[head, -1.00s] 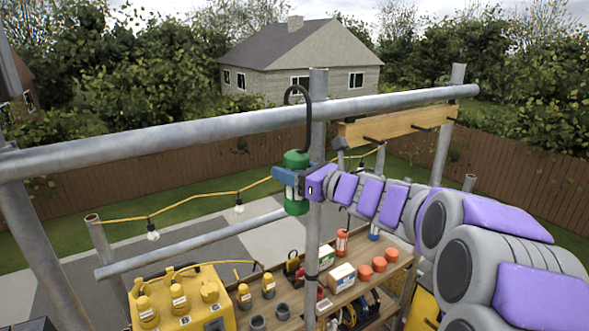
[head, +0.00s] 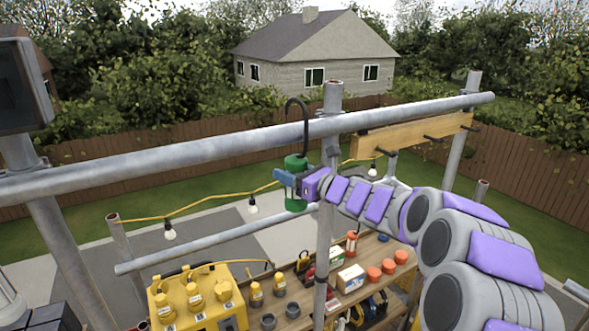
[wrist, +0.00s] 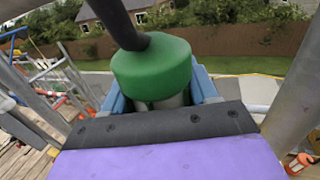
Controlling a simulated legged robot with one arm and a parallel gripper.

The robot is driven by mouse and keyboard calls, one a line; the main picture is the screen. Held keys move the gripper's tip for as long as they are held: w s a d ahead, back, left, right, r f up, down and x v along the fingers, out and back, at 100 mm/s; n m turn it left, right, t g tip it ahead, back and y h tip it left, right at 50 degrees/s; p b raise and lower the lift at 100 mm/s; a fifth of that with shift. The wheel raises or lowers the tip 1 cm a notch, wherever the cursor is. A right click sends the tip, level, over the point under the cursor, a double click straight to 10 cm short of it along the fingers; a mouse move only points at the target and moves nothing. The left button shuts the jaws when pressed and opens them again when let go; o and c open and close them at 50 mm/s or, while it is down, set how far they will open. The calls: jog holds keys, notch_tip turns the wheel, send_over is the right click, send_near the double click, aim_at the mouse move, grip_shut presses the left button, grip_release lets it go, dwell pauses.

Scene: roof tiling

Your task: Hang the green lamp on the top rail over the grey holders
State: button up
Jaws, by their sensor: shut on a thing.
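The green lamp (head: 296,168) has a green body and a black hook (head: 306,115). My gripper (head: 290,183) is shut around its body, just below the top rail (head: 220,146). The hook's shank crosses in front of the grey rail and its bend arcs above it. The tip comes down at the rail's far side; whether the hook touches the rail I cannot tell. In the wrist view the lamp's green cap (wrist: 152,68) sits between the blue jaws. The grey holders (head: 268,320) look like dark cups on the wooden shelf, lower and nearer the front.
A grey upright post (head: 326,200) stands close right of the lamp. A yellow box (head: 195,300), orange-capped items (head: 388,266) and white boxes (head: 350,277) sit below. A bulb string (head: 210,203) hangs behind on the left. A wooden beam (head: 415,135) is at right.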

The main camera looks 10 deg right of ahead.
jog(key=shift+w, duration=0.2)
jog(key=shift+f+b, duration=0.35)
jog(key=shift+b, duration=0.2)
notch_tip(320, 180, down, 4)
jog(key=b, duration=0.5)
jog(key=shift+r+b, duration=0.15)
jog(key=shift+b, duration=0.15)
jog(key=o, duration=1.6)
jog(key=shift+s, duration=0.15)
